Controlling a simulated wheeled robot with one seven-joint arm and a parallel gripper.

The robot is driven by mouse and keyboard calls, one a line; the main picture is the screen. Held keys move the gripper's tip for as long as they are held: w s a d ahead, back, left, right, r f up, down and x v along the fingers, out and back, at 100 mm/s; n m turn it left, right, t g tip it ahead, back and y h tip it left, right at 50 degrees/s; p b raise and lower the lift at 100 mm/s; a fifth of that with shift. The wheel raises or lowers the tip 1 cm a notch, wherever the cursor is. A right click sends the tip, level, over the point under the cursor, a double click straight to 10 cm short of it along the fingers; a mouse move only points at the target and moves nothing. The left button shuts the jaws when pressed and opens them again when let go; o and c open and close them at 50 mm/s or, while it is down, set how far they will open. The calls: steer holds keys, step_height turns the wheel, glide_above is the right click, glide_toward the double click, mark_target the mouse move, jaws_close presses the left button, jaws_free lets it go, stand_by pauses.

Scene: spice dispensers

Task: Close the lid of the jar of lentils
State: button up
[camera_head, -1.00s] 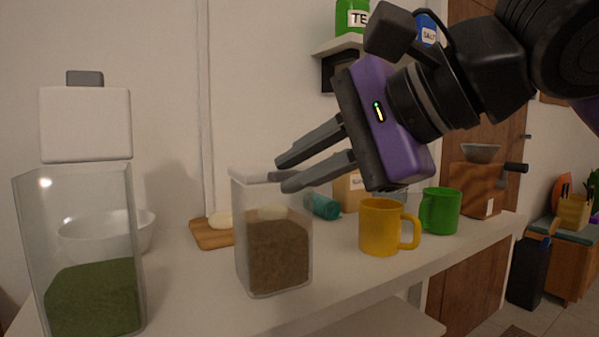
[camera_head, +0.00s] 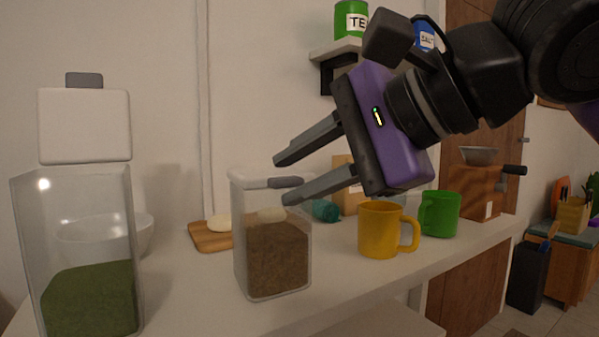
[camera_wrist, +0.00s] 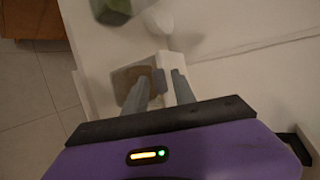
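The jar of lentils (camera_head: 278,262) is a clear square jar with brown contents, standing on the counter. Its white lid (camera_head: 250,177) with a grey tab (camera_head: 285,183) looks almost flat along the jar top. In the wrist view the lid (camera_wrist: 172,65) sits to the right of the brown contents (camera_wrist: 130,82), which show uncovered beside it; I cannot tell if it is fully down. My gripper (camera_head: 280,179) is open and empty at the right of the jar top, fingers pointing left beside the tab. It also shows in the wrist view (camera_wrist: 160,85). Contact is unclear.
A jar of green contents (camera_head: 95,300) with its lid (camera_head: 85,125) raised stands at the left. A yellow mug (camera_head: 380,230) and green mug (camera_head: 440,213) stand right of the lentil jar. A wooden board (camera_head: 210,238) lies behind. The counter's front edge is clear.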

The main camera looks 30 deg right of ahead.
steer(key=p+v, duration=0.2)
steer(key=v, duration=0.5)
steer(key=shift+s+p, duration=0.3)
steer(key=shift+s, duration=0.05)
steer(key=shift+d+r, duration=0.1)
steer(key=shift+d, duration=0.05)
